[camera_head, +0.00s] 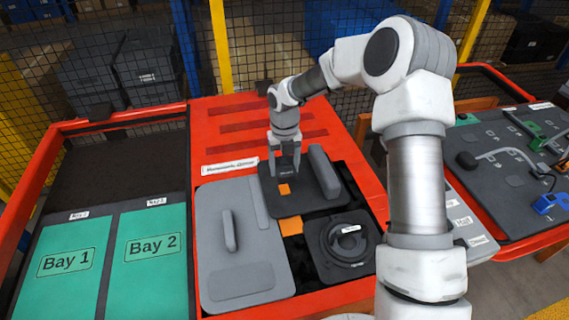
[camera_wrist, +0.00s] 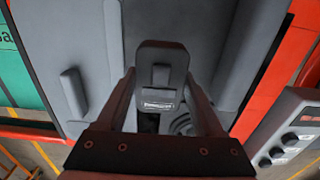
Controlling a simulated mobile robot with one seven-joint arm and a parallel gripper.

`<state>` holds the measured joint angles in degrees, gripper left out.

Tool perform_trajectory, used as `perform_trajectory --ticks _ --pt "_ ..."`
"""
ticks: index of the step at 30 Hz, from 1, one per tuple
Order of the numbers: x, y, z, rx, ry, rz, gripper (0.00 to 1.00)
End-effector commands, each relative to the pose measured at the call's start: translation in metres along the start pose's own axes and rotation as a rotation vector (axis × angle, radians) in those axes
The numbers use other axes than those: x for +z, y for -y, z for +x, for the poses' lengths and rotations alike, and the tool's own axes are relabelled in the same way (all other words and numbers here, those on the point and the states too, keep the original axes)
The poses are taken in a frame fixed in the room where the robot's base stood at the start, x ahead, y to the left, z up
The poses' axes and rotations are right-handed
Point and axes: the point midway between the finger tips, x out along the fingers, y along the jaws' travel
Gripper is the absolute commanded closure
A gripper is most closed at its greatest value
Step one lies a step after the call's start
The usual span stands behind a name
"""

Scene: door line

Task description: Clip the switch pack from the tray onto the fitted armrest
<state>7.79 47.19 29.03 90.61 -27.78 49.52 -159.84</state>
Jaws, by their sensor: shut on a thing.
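My gripper (camera_head: 287,172) points down over the dark panel at the middle of the red table. Its two fingers are shut on the switch pack, a small dark block with a white label (camera_wrist: 160,90), seen upright between the fingertips in the wrist view. In the head view the switch pack (camera_head: 290,174) is small and partly hidden by the fingers. I cannot tell if it still touches the surface below. A long grey raised piece (camera_head: 324,171) lies just right of the gripper. I cannot tell whether it is the fitted armrest. The dark tray (camera_head: 313,207) has orange patches.
A grey panel (camera_head: 265,258) with a raised bar lies left of the tray. A round dark part (camera_head: 347,241) sits in front. Green mats, Bay 1 (camera_head: 66,262) and Bay 2 (camera_head: 152,247), are at the left. Another table with a dark panel (camera_head: 512,188) stands at the right.

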Motion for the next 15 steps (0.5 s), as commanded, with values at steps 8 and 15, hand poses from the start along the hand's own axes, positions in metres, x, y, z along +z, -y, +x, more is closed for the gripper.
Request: perform_trajectory --ticks 8,15 --pt "0.000 0.000 0.027 0.000 0.000 0.001 0.88" --pt "0.000 0.000 0.052 -0.001 0.000 0.001 0.88"
